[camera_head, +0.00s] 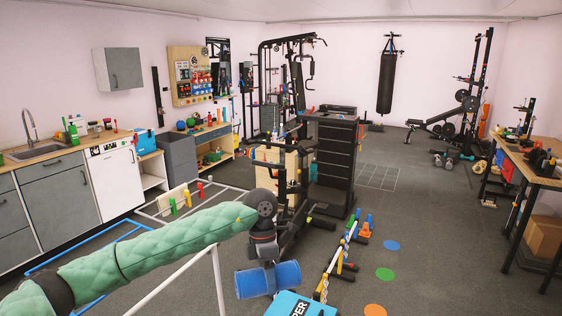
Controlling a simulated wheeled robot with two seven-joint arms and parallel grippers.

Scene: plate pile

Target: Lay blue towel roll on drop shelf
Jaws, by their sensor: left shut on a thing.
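The blue towel roll (252,283) is a short blue cylinder at the bottom centre of the head view, lying roughly level. My left gripper (267,262) comes down on it from above and is shut on it; the fingertips are partly hidden by the roll. The roll appears held in the air over the floor, beyond a pale frame. I cannot tell for certain which surface is the drop shelf. My right gripper is not in view.
Low hurdles (338,262) are to the right. Floor with coloured discs (385,274) is mostly open further right.

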